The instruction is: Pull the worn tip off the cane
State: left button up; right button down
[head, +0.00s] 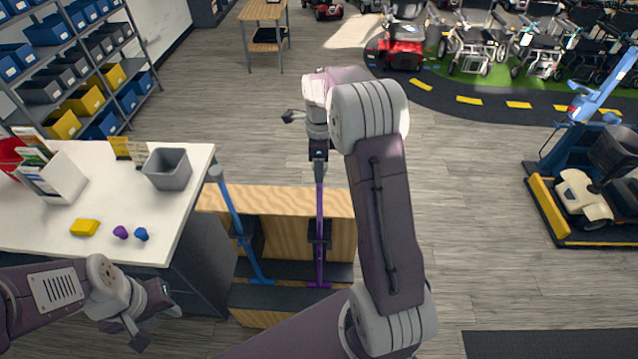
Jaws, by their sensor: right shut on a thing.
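A purple cane (320,210) stands upside down in a wooden rack (280,200), its handle end low at the rack's dark base. My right gripper (319,174) is shut on the top end of this cane, from above. The tip there is mostly hidden by the fingers. The cane looks upright and still stands in its dark holder. A blue cane (232,209) with a grey tip (216,173) leans slightly in the rack to the left. My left gripper (158,321) is open and empty, low in front of the white table.
The white table (190,215) holds a grey bin (167,169), a yellow block (85,227), a small purple piece (120,232) and a small blue piece (141,234). Shelves (70,75) stand at the back left. Floor right of the rack is clear.

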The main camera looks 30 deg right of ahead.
jog(key=shift+r+p, duration=1.15)
jog(key=shift+r, duration=1.35)
